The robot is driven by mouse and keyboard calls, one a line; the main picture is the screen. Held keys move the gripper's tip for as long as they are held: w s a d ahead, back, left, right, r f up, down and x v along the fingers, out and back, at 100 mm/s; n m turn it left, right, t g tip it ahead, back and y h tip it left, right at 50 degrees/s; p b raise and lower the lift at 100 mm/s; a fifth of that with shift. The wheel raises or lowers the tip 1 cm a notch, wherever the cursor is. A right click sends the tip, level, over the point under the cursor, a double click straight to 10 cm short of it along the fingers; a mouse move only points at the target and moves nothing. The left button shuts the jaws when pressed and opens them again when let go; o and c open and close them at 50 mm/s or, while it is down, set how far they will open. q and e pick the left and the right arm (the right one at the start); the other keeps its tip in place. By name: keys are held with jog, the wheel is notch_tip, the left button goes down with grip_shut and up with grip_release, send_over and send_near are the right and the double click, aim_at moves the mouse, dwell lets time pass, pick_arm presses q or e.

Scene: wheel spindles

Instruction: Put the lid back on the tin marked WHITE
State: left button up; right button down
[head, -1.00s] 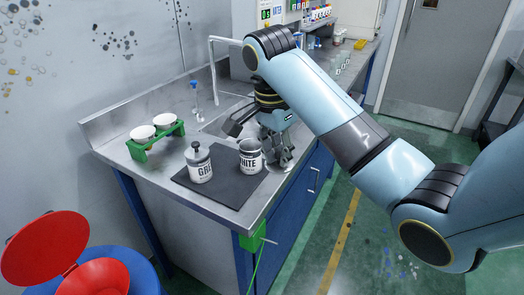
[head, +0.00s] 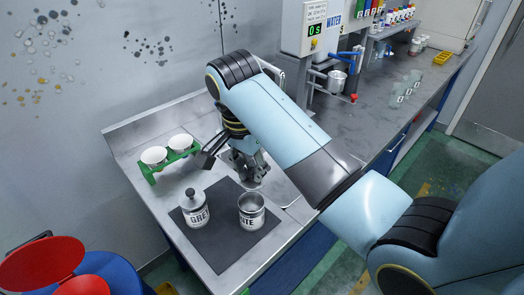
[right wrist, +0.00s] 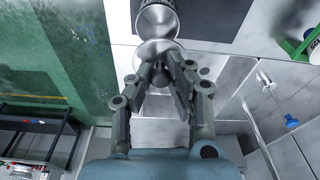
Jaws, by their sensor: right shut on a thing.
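The tin marked WHITE (head: 252,212) stands upright and open on the dark mat, its label partly turned so that only "TE" reads. In the right wrist view the tin (right wrist: 157,20) is at the top, with its open mouth towards me. My right gripper (head: 250,178) is just behind the tin in the head view. In the right wrist view my right gripper (right wrist: 162,80) is shut on the knob of a pale round lid (right wrist: 150,49), which appears close to the tin's mouth. The fingers partly hide the lid. My left gripper is not in view.
A lidded tin marked GREY (head: 195,210) stands left of the WHITE tin on the dark mat (head: 225,252). A green rack (head: 151,176) with two white cups is at the back left. A red-lidded bin (head: 40,262) stands at lower left.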

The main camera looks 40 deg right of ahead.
aim_at(250, 183)
jog(key=shift+s+a+r+p, duration=0.25)
jog(key=shift+a+r+p, duration=0.05)
jog(key=shift+a, duration=0.25)
jog(key=shift+a+f, duration=0.1)
jog(key=shift+a, duration=0.05)
jog(key=shift+f, duration=0.25)
jog(key=f, duration=0.2)
jog(key=shift+d+f, duration=0.2)
jog(key=shift+f, duration=0.5)
jog(key=shift+a+f, duration=0.1)
jog(key=shift+f, duration=0.4)
jog(key=shift+f+b, duration=0.5)
jog(key=shift+f, duration=0.15)
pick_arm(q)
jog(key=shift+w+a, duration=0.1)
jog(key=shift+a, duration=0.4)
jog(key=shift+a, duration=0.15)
